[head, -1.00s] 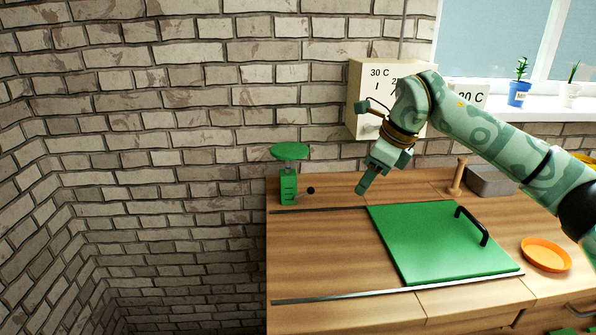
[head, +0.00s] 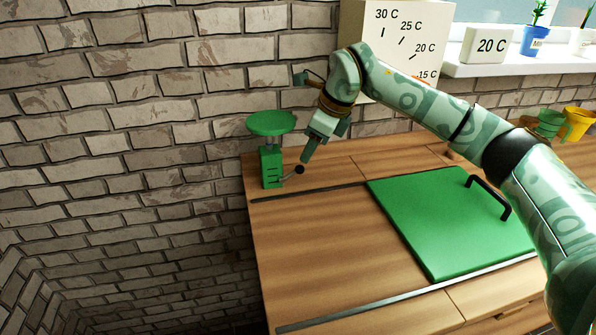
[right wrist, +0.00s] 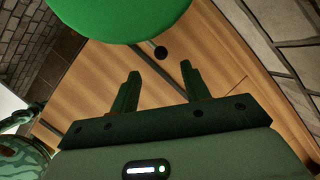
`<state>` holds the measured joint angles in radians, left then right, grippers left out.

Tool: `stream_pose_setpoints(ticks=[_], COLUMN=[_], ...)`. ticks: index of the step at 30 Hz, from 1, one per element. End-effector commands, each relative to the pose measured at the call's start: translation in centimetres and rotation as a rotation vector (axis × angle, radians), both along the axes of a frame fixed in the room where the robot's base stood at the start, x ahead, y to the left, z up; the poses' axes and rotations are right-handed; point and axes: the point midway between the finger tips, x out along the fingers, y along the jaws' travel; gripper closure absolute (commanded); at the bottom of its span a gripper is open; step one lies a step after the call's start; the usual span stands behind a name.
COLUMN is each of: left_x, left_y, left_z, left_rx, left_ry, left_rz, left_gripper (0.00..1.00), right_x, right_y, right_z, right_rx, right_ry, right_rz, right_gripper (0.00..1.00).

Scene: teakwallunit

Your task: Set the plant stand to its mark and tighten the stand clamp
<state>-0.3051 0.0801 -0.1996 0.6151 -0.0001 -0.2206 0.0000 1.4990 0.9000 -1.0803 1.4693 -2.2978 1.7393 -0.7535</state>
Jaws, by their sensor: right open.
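The green plant stand (head: 271,124) has a round top on a short post with dark marks, at the back left corner of the wooden top. Its clamp lever (head: 299,170) ends in a black ball and sticks out to the right. My right gripper (head: 305,158) is just above and right of the ball, apart from it. In the right wrist view my fingers (right wrist: 160,84) are open and empty, with the black ball (right wrist: 160,53) beyond them and the green round top (right wrist: 125,15) above. My left gripper is not in view.
A green panel (head: 440,225) with a black handle (head: 489,196) lies between two dark metal rails (head: 380,307). A cream dial box (head: 395,45) hangs behind my right arm. A "20 C" card (head: 487,45) stands on the sill. The wood left of the panel is clear.

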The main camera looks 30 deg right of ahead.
Motion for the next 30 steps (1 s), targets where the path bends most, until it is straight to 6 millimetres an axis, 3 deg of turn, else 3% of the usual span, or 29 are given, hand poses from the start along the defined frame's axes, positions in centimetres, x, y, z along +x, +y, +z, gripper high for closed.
stream_pose_setpoints(ticks=[1, 3, 9, 22, 23, 27, 30], left_x=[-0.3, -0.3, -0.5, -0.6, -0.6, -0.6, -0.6], left_y=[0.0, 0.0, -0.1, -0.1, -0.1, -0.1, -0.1], left_z=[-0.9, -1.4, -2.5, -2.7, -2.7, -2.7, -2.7], left_rx=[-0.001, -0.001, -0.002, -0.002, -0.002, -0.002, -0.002], left_ry=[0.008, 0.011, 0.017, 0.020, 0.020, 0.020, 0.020], left_rz=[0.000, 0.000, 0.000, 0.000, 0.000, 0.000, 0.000], left_gripper=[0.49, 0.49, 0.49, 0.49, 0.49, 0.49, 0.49], right_x=[0.5, 1.1, 2.3, 2.7, 2.7, 2.7, 2.7], right_y=[0.3, 0.6, 1.2, 1.5, 1.5, 1.4, 1.4], right_z=[-1.9, -3.4, -6.3, -7.1, -7.1, -7.1, -7.1], right_rx=[0.002, 0.002, 0.002, 0.000, 0.000, 0.000, 0.000], right_ry=[0.007, 0.007, 0.003, -0.001, -0.001, -0.001, -0.001], right_rz=[0.001, 0.000, 0.000, 0.000, 0.000, 0.000, -0.001], right_gripper=[0.53, 0.53, 0.53, 0.53, 0.56, 0.95, 0.96])
